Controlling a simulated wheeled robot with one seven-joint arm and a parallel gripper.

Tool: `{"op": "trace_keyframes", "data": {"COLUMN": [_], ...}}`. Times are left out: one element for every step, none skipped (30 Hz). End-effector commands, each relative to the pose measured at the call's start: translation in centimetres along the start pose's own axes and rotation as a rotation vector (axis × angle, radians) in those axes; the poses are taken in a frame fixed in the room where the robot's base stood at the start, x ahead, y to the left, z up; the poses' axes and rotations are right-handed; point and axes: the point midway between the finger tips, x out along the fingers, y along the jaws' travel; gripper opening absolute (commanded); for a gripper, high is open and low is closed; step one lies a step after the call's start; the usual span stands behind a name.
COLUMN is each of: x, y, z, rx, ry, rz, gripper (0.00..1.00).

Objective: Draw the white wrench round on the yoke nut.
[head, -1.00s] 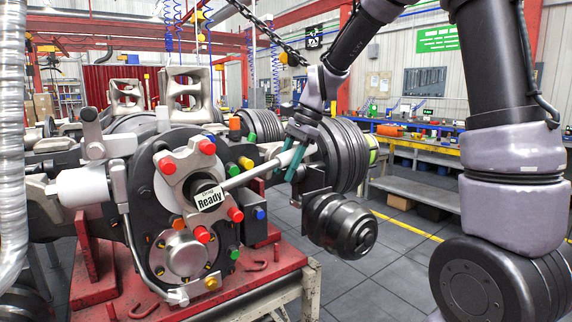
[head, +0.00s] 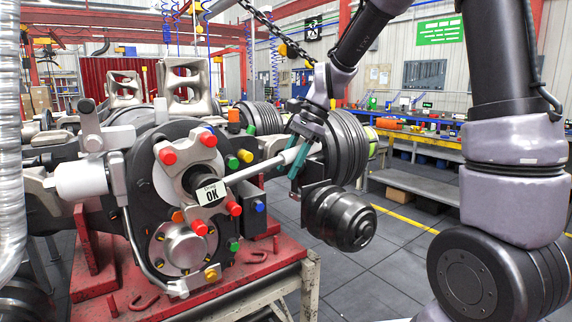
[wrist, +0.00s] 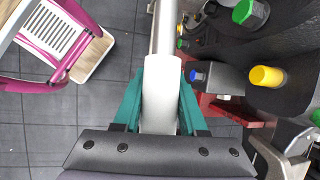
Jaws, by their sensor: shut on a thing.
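The white wrench (head: 258,172) runs from the hub of the axle end up and right to my gripper. Its head carries a small label display (head: 212,193) that reads "OK". The yoke nut is hidden behind the wrench head and display, inside the grey yoke (head: 188,160) with red caps. My gripper (head: 299,157) is shut on the wrench's white grip, its teal fingers on either side. In the wrist view my gripper (wrist: 160,105) holds the grip (wrist: 160,95), with the steel shaft (wrist: 166,28) running away to the top.
The axle end stands on a red stand (head: 255,262). A dark ribbed cylinder (head: 345,222) hangs just below my gripper. Coloured caps, including a yellow one (wrist: 267,76), lie close right of the wrench in the wrist view. A magenta-framed thing (wrist: 62,40) stands left over open floor.

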Motion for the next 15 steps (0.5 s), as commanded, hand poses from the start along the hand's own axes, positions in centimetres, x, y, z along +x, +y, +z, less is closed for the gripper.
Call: {"op": "trace_keyframes", "data": {"x": [-0.1,-0.1,-0.2,-0.2,-0.2,-0.3,-0.3,-0.4,-0.4,-0.4,-0.5,-0.5,-0.5,-0.6,-0.7], "y": [0.3,0.6,0.8,1.0,1.2,1.5,1.7,1.8,2.1,2.3,2.5,2.7,2.9,3.1,3.3], "z": [0.1,0.1,0.1,0.2,0.2,0.2,0.3,0.3,0.3,0.3,0.4,0.4,0.4,0.4,0.5], "rx": [0.002,0.002,0.002,0.002,0.002,0.002,0.002,0.002,0.002,0.003,0.003,0.004,0.004,0.004,0.004], "ry": [-0.001,-0.001,-0.002,-0.002,-0.002,-0.002,-0.002,-0.002,-0.002,-0.003,-0.003,-0.003,-0.003,-0.003,-0.003], "rz": [-0.001,0.000,0.000,0.000,0.001,0.001,0.001,0.001,0.001,0.001,0.002,0.002,0.002,0.001,0.001], "gripper": [0.00,0.00,0.00,0.00,0.00,0.00,0.00,0.00,0.00,0.00,0.00,0.00,0.00,0.00,0.00]}}
